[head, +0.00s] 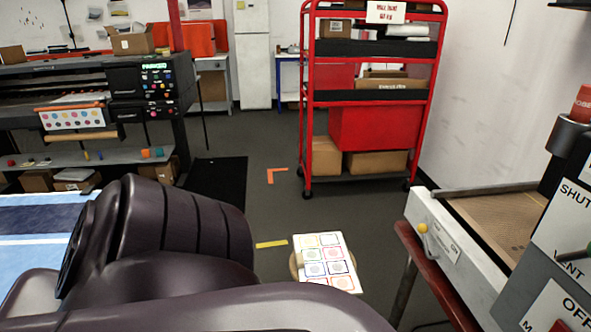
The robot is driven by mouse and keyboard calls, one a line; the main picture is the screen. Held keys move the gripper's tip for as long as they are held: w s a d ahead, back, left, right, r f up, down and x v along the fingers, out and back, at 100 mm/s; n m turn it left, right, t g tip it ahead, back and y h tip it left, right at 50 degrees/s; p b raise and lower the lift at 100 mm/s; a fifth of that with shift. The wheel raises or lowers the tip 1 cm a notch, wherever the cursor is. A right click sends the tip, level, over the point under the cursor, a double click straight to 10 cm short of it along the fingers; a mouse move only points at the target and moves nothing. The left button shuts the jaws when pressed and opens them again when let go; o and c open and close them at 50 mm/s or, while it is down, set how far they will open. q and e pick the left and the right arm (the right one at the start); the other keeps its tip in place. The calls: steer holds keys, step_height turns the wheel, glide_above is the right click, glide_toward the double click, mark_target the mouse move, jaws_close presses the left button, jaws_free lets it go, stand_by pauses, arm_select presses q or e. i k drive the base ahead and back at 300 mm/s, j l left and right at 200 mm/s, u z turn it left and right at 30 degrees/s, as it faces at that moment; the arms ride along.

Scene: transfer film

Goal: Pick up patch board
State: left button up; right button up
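A white board with a grid of coloured patches (325,258) lies at the lower middle, on top of what looks like a round tan stool or stand, of which only a little shows. A second white sheet with rows of coloured dots (72,118) is on the front of the large printer at the left. My dark arm links fill the lower left foreground. Neither of my grippers shows, so I cannot see whether they hold anything.
A red wheeled rack (378,127) with boxes stands at the back. A press-like machine (462,240) is at the right, and a blue-striped table surface (35,235) at the left. The grey floor between rack and board is open, with orange and yellow tape marks.

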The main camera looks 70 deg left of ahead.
mark_target(323, 257)
steer(key=u, duration=2.1)
steer(key=i+j+z, duration=0.65)
steer(key=j+z, duration=0.15)
steer(key=j, duration=0.15)
steer(key=i+j+z, duration=0.1)
steer(key=j+z, duration=0.2)
steer(key=i+j+z, duration=0.1)
steer(key=j+z, duration=0.15)
steer(key=j, duration=0.3)
steer(key=j+z, duration=0.3)
steer(key=j, duration=0.15)
steer(key=i+j+z, duration=0.1)
steer(key=j+z, duration=0.15)
steer(key=j, duration=0.2)
steer(key=j+z, duration=0.5)
steer(key=j, duration=0.35)
steer(key=k+j+z, duration=0.1)
steer(key=j+z, duration=0.35)
steer(key=j, duration=0.35)
